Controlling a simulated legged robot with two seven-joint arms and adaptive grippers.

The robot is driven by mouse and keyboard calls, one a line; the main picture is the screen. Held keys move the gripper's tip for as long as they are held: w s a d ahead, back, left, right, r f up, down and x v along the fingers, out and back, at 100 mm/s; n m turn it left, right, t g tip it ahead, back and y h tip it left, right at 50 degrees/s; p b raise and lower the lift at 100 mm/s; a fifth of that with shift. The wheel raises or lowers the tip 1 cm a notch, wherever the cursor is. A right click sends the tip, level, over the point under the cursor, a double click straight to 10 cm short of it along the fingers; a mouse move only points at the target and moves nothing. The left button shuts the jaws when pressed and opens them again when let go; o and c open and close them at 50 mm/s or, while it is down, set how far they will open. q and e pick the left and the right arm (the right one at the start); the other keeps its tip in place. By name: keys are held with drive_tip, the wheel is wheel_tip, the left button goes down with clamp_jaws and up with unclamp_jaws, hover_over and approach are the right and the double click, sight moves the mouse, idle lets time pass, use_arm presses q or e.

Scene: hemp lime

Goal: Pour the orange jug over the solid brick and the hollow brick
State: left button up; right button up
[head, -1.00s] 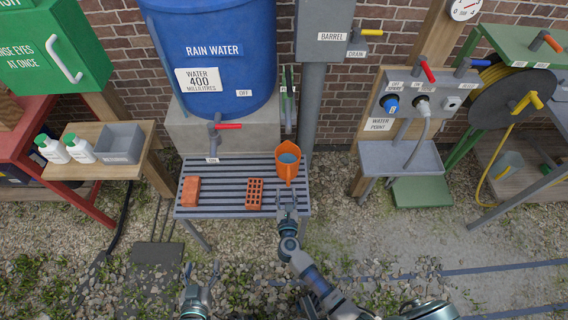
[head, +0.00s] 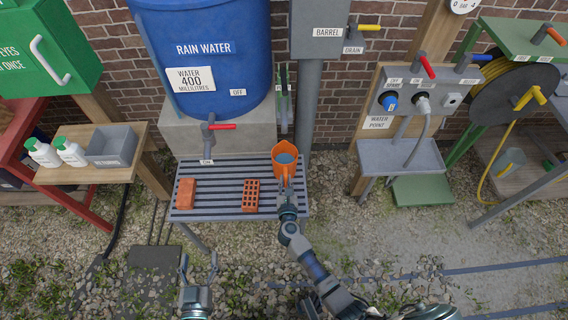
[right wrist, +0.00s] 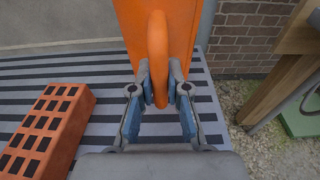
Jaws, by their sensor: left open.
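The orange jug (head: 279,170) stands upright at the right end of the slatted rack, with water-like liquid inside. Its handle faces me and fills the middle of the right wrist view (right wrist: 158,50). My right gripper (right wrist: 159,82) has a finger on each side of the handle, the tips closed against it. The solid brick (head: 185,193) lies on the rack's left part. The hollow brick (head: 251,194), with its holes, lies left of the jug and shows at lower left in the right wrist view (right wrist: 48,128). My left gripper (head: 199,270) is open and empty, below and in front of the rack.
The slatted rack (head: 220,215) stands under the tap (head: 210,128) of the blue rain water barrel (head: 205,70). A wooden shelf (head: 75,175) with bottles and a grey bin is at left. The water point (head: 400,158) is at right. Gravel in front is open.

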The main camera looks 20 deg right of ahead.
drive_tip(key=shift+d, duration=0.25)
clamp_jaws()
drive_tip(key=shift+a, duration=0.25)
drive_tip(key=shift+a+r, duration=0.2)
drive_tip(key=shift+d+r+p, duration=0.3)
drive_tip(key=shift+r+p, duration=0.05)
drive_tip(key=shift+p, duration=0.1)
use_arm(q)
drive_tip(key=shift+d+r, duration=0.25)
drive_tip(key=shift+r, duration=0.55)
drive_tip(key=shift+a+r, duration=0.15)
drive_tip(key=shift+a, duration=0.05)
use_arm(e)
drive_tip(key=shift+a+r, duration=0.2)
drive_tip(key=shift+r, duration=0.05)
